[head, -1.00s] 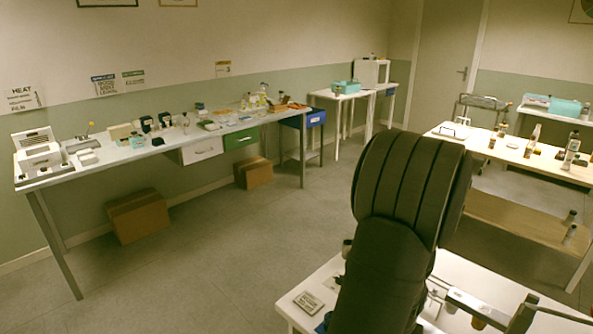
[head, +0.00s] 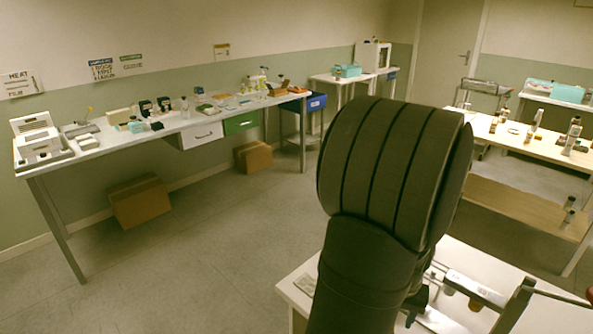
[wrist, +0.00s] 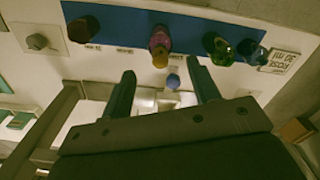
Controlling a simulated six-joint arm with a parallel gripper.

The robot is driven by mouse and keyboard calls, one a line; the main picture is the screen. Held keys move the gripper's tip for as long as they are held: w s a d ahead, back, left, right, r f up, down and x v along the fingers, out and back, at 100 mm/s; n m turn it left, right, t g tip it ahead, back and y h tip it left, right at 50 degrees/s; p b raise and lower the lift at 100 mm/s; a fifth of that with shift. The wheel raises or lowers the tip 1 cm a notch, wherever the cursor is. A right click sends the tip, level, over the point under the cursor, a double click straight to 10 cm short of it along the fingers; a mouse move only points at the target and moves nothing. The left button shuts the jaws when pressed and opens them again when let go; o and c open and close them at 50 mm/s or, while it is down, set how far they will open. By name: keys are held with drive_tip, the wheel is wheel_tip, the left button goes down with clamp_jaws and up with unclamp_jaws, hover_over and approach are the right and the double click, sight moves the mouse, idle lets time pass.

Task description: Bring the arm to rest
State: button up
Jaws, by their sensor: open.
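My gripper (wrist: 160,69) is open in the wrist view, its two dark fingers apart over the white table. No object is held between them; a small blue round-topped thing (wrist: 173,80) shows beyond the gap. Beyond the fingertips, a blue mat (wrist: 120,24) bears a brown-capped bottle (wrist: 83,28), an amber-topped pink bottle (wrist: 159,44), a green bottle (wrist: 219,50) and a dark teal one (wrist: 250,50). In the head view my dark arm (head: 393,170) rises over the near white table (head: 500,262) and hides much of it; the fingers cannot be made out there.
A lettered card (wrist: 280,60) lies beside the mat, and a grey square item (wrist: 38,42) lies at the other side. In the head view, a long bench (head: 150,138) with equipment lines the left wall, and another bottle table (head: 500,137) stands right. Open floor (head: 200,250) lies between.

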wheel_tip(320, 180, up, 3)
drive_tip(key=shift+r, duration=0.1)
wheel_tip(320, 180, down, 12)
drive_tip(key=shift+f, duration=0.1)
wheel_tip(320, 180, up, 4)
drive_tip(key=shift+f, duration=0.1)
drive_tip(key=s+d+r, duration=0.5)
drive_tip(key=s+r, duration=0.2)
drive_tip(key=s, duration=0.3)
drive_tip(key=w+a+f+n, duration=0.1)
drive_tip(key=w+a, duration=0.3)
drive_tip(key=w, duration=0.4)
drive_tip(key=w+a+f+n, duration=0.1)
drive_tip(key=w+a, duration=0.3)
drive_tip(key=w, duration=0.5)
drive_tip(key=w+a+f+n, duration=0.1)
drive_tip(key=w+a, duration=0.3)
drive_tip(key=w, duration=0.5)
drive_tip(key=shift+a+f+n, duration=0.3)
drive_tip(key=shift+a+f, duration=0.1)
drive_tip(key=shift+f, duration=0.3)
